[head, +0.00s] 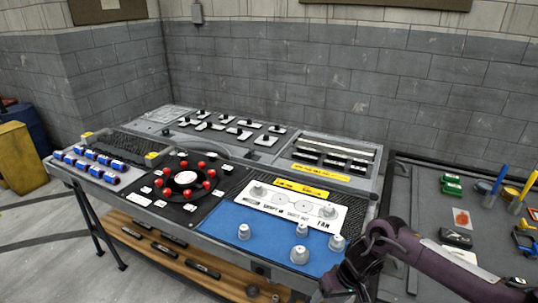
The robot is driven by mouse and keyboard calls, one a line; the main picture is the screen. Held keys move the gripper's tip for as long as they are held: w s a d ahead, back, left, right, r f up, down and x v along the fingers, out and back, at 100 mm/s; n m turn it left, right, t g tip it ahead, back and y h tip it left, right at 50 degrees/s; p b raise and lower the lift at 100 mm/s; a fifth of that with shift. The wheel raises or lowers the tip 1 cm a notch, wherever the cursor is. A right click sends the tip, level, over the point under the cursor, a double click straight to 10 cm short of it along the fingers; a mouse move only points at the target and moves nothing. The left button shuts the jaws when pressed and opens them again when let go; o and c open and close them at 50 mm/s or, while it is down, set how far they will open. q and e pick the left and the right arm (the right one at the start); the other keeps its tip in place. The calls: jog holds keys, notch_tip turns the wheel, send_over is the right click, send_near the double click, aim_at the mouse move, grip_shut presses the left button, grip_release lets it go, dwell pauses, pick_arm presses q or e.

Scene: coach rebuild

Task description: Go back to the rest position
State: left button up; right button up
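My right arm, purple and dark, comes in from the right, with my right gripper (338,287) low in the head view. The gripper is at the front right corner of the blue mat (265,237), close to the grey knobs there. Its fingers are dark and partly cut off by the bottom edge, so I cannot tell whether they are open or shut or hold anything. My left gripper is not in view.
The workbench holds a white panel (291,205), several grey knobs (300,254), a ring of red knobs (186,181) and blue-and-white cylinders (89,165). A second table (421,203) with tools stands at right. Brick walls close off the back. Floor shows at left.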

jog(key=a+f+n+t+y+b, duration=0.1)
jog(key=a+f+y, duration=0.15)
jog(key=f, duration=0.45)
jog(key=a+f+t+y+b, duration=0.1)
jog(key=a+f, duration=0.3)
jog(key=f, duration=0.3)
jog(key=s+d+f+t+b, duration=0.15)
jog(key=s+f, duration=0.25)
jog(key=f, duration=0.7)
pick_arm(q)
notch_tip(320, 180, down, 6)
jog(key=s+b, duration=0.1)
jog(key=b, duration=0.1)
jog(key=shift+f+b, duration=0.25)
jog(key=shift+b, duration=0.05)
pick_arm(e)
jog(key=s+d+f+g+h, duration=0.1)
jog(key=s+d+f+h, duration=0.1)
jog(key=s+d+f, duration=0.2)
jog(key=s+d+f+g+h, duration=0.1)
jog(key=s+d+f, duration=0.3)
jog(key=s+f, duration=0.6)
jog(key=s+d+f+m+g+h, duration=0.1)
jog(key=s+d+f+h, duration=0.2)
jog(key=s, duration=2.1)
notch_tip(320, 180, down, 5)
jog(key=shift+d+r+h, duration=0.1)
jog(key=shift+d+h, duration=0.25)
jog(key=shift+d, duration=0.05)
jog(key=shift+s, duration=0.1)
